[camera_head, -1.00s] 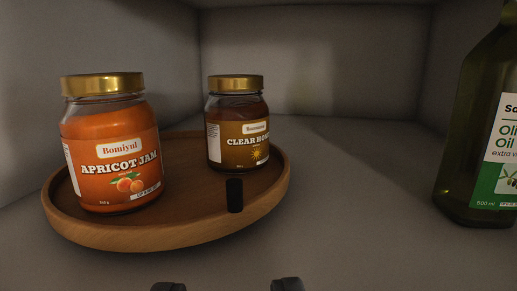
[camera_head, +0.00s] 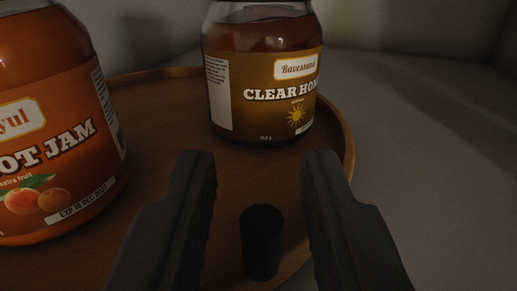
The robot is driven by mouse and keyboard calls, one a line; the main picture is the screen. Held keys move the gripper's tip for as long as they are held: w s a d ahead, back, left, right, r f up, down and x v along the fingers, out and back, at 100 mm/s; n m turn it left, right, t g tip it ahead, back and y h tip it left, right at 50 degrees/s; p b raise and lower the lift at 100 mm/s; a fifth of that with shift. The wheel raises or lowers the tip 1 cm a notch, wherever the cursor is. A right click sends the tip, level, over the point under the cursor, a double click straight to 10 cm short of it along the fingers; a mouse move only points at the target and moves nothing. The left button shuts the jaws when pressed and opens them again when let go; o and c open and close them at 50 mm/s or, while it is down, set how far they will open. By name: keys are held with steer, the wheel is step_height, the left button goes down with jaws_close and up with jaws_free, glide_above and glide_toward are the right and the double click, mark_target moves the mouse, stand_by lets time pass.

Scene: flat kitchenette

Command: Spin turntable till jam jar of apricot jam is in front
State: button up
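The round wooden turntable (camera_head: 165,150) fills the lower left and middle of the view. The apricot jam jar (camera_head: 50,125) stands on it at the left, cut off by the picture edge, its label partly in view. A clear honey jar (camera_head: 262,80) stands on it farther back, near the middle. A short black peg (camera_head: 262,243) stands up near the turntable's front right rim. My gripper (camera_head: 258,170) is open, its two dark fingers on either side of the peg in the picture. No contact with the peg shows.
The pale shelf floor (camera_head: 425,150) to the right of the turntable is clear in this view. The cupboard's back wall (camera_head: 390,20) is behind the jars. The honey jar stands close beyond my fingertips.

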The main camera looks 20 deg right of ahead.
steer(key=shift+w, duration=0.2)
jaws_close()
steer(key=shift+w+d, duration=0.2)
steer(key=shift+d, duration=0.5)
jaws_free()
steer(key=shift+s, duration=0.15)
steer(key=b+v, duration=0.2)
steer(key=v, duration=1.1)
steer(key=shift+s, duration=0.25)
steer(key=shift+a, duration=0.1)
